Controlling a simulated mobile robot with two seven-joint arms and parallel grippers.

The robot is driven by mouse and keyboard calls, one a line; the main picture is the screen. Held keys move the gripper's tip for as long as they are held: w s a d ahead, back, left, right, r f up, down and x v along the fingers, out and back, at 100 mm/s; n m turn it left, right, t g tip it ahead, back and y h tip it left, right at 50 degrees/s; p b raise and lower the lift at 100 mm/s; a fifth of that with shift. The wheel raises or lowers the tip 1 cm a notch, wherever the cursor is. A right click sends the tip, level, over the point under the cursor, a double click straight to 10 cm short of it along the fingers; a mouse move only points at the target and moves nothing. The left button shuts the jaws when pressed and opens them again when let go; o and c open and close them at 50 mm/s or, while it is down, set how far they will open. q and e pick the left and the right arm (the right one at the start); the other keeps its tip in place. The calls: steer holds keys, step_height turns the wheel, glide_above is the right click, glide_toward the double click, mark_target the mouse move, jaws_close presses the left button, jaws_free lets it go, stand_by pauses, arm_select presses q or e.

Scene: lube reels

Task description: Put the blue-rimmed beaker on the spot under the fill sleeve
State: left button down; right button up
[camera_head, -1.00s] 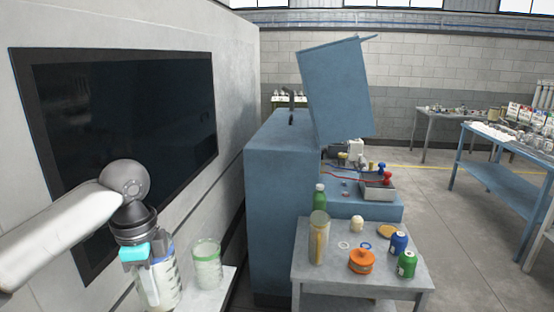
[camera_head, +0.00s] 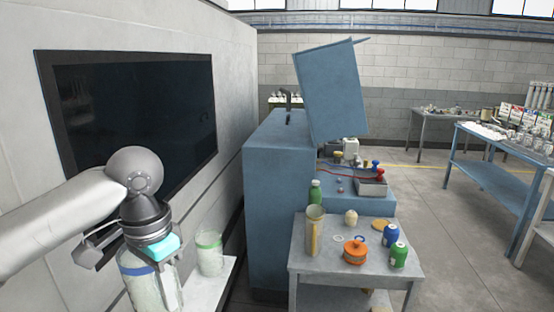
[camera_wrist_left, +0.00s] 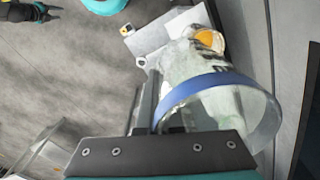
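The blue-rimmed beaker (camera_head: 145,285) is a clear vessel with a blue band, at the lower left of the head view. It fills the right middle of the left wrist view (camera_wrist_left: 222,92). My left gripper (camera_head: 160,262) is at its upper wall; the wrist view shows its fingers (camera_wrist_left: 146,108) close together at the rim, apparently shut on the wall. The exact contact is partly hidden. What looks like my right gripper (camera_wrist_left: 28,12) shows small at the wrist view's top left; its opening is unclear. I cannot pick out the fill sleeve or its spot.
A green-rimmed beaker (camera_head: 209,255) stands on a narrow white shelf (camera_head: 212,286), just right of the held beaker. A dark panel (camera_head: 130,115) is on the wall behind. A grey table (camera_head: 310,262) with bottles, cans and an orange pot (camera_head: 355,252) stands right of centre.

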arm_select(q)
steer(key=s+d+r+n, duration=0.2)
steer(key=s+n, duration=0.1)
steer(key=n, duration=0.3)
steer(key=s+f+b, duration=0.2)
steer(key=f+b, duration=0.6)
steer(key=f, duration=0.2)
steer(key=s+f+b, duration=0.2)
steer(key=f+b, duration=0.5)
steer(key=f, duration=0.3)
steer(key=shift+d+f+b, duration=0.15)
steer(key=shift+d+b, duration=0.05)
steer(key=shift+b, duration=0.15)
arm_select(e)
step_height(320, 180, down, 16)
steer(key=shift+s, duration=0.15)
steer(key=shift+r, duration=0.1)
